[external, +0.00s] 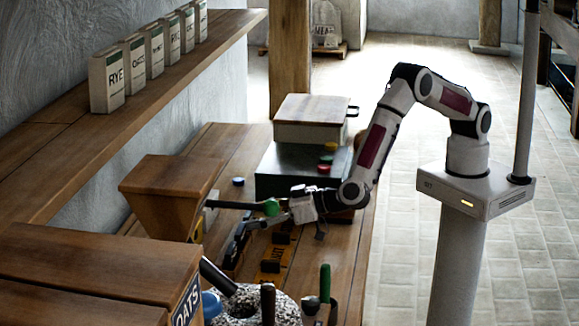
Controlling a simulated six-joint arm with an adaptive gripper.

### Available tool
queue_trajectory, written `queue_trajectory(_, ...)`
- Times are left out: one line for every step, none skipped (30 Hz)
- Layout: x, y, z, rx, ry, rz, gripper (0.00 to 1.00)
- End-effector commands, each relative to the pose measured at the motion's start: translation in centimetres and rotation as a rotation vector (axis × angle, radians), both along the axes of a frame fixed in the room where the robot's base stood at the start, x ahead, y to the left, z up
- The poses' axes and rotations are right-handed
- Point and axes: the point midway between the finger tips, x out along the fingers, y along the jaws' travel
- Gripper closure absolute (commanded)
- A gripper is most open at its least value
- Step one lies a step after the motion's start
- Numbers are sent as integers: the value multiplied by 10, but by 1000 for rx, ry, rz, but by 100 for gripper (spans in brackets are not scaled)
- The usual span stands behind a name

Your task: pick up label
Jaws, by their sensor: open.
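I cannot pick out a loose label with certainty. A small pale piece (211,213) stands beside the wooden hopper (170,185), too small to read. My gripper (282,227) reaches left from the wrist over the bench and is open. Its fingers are apart above the dark and ochre pieces (272,266) on the bench, and I see nothing held between them. A dark rod with a green end (271,207) shows right by the gripper; whether they touch is unclear. The gripper partly hides the bench below it.
Several marked packets, the nearest reading RYE (107,82), line the wall shelf (190,60). A dark box (285,175) bears a lidded wooden box (310,118). In front are an OATS bin (90,275), a speckled round stone (245,302) and upright handled tools (325,285).

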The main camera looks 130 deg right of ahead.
Motion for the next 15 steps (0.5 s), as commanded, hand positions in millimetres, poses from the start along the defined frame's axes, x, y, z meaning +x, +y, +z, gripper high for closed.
queue_trajectory(1, -1, 0, 0, 0, 0, 32)
queue_trajectory(1, -1, 0, 0, 0, 0, 32)
queue_trajectory(1, 0, 0, 0, 0, 0, 32)
queue_trajectory(1, 0, 0, 0, 0, 0, 32)
queue_trajectory(1, 0, 0, 0, 0, 0, 32)
queue_trajectory(1, 0, 0, 0, 0, 0, 32)
queue_trajectory(0, 0, 0, 0, 0, 0, 32)
queue_trajectory(0, 0, 0, 0, 0, 0, 32)
queue_trajectory(0, 0, 0, 0, 0, 0, 32)
queue_trajectory(0, 0, 0, 0, 0, 0, 32)
queue_trajectory(0, 0, 0, 0, 0, 0, 32)
queue_trajectory(0, 0, 0, 0, 0, 0, 32)
queue_trajectory(0, 0, 0, 0, 0, 0, 32)
queue_trajectory(0, 0, 0, 0, 0, 0, 32)
queue_trajectory(0, 0, 0, 0, 0, 0, 35)
